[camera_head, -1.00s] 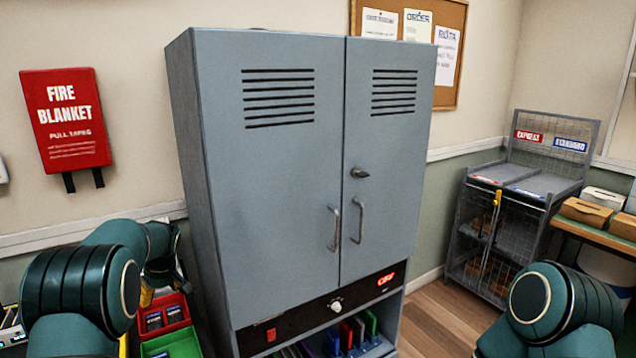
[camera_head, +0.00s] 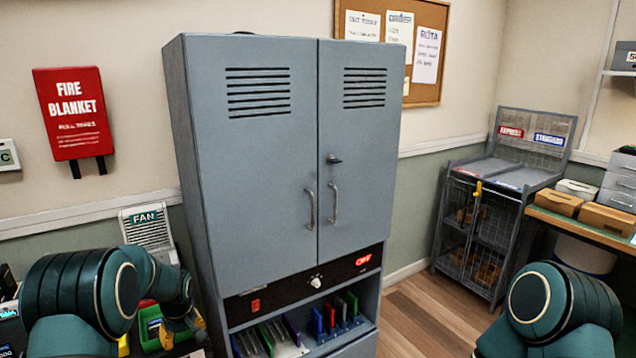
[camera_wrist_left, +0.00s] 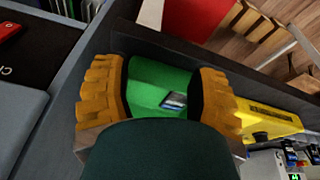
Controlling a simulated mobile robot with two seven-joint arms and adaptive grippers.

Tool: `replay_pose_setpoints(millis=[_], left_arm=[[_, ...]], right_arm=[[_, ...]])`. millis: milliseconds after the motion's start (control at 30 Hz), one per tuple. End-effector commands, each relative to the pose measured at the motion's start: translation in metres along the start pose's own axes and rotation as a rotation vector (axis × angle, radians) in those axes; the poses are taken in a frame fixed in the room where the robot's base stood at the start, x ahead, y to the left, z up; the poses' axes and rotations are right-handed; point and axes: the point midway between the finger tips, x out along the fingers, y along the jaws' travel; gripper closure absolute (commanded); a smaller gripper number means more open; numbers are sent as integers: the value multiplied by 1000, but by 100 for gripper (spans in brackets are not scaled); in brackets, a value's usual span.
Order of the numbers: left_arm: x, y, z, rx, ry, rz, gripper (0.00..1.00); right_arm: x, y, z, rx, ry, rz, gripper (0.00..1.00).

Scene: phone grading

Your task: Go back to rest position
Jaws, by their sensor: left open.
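My left gripper (camera_head: 183,328) hangs in front of the cabinet's lower left side in the head view. Its yellow-orange fingers are spread apart with nothing between them in the left wrist view (camera_wrist_left: 158,80). Beyond the fingers, a green tray (camera_wrist_left: 150,75) holds a small dark and pale item (camera_wrist_left: 174,100). The green tray (camera_head: 149,319) also shows partly behind my left arm in the head view. The grey cabinet (camera_head: 250,180) stands upright with both doors shut. My right gripper is outside the views; only part of my right arm shows.
Coloured upright items (camera_head: 325,318) stand in the cabinet's open lower bay. A box marked FAN (camera_head: 148,228) is behind my left arm. A mesh cage (camera_head: 495,215) stands on the right, near a bench with cardboard boxes (camera_head: 606,220). Bare floor (camera_head: 425,315) lies between.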

Motion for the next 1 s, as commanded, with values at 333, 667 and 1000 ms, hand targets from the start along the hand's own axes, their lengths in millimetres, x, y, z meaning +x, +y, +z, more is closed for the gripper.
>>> replay_pose_setpoints(millis=[333,667,1000], left_arm=[[73,4,214,294,-200,222,42],[45,-24,379,504,-276,389,42],[34,-32,402,543,-278,415,42]], right_arm=[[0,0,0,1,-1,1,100],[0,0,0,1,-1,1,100],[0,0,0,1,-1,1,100]])
